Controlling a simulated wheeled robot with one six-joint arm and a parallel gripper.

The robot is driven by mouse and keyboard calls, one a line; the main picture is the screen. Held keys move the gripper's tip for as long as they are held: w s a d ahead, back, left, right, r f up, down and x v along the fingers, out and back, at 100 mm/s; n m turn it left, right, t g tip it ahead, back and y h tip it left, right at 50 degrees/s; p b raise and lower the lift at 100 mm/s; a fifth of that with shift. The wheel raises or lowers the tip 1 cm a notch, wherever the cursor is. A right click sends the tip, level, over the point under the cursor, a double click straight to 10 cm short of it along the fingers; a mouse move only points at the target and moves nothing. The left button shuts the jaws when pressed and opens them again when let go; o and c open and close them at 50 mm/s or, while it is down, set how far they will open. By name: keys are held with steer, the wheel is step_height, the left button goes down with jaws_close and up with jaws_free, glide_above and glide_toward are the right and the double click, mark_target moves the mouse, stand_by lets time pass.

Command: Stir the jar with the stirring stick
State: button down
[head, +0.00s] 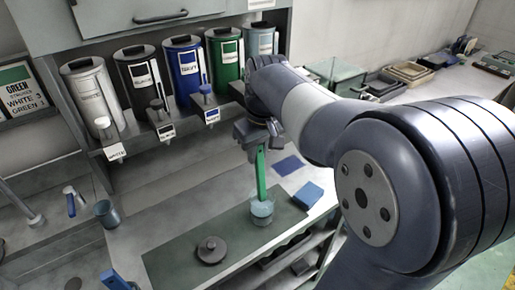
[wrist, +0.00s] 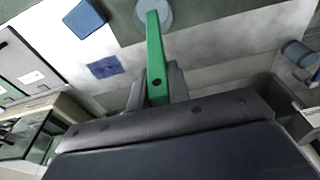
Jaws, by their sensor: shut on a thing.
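My gripper (head: 258,141) is shut on the green stirring stick (head: 261,175), gripping its upper end. The stick points down, a little tilted, and its lower end reaches the clear glass jar (head: 262,212) with pale bluish contents. The jar stands on the dark green mat. In the wrist view the green stick (wrist: 154,48) runs from between my fingers (wrist: 158,88) to the jar (wrist: 155,12) at the top edge. I cannot tell how deep the stick's tip sits in the jar.
A dark round lid (head: 211,250) lies on the mat (head: 170,262). A blue block (head: 308,195) and a flat blue square (head: 287,166) are right of the jar. Several paint canisters (head: 184,68) line the back shelf. A blue-grey cup (head: 107,213) stands at left.

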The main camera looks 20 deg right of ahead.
mark_target(257, 172)
steer(key=shift+f+b, duration=2.2)
steer(key=shift+f, duration=1.5)
steer(key=shift+w, duration=0.15)
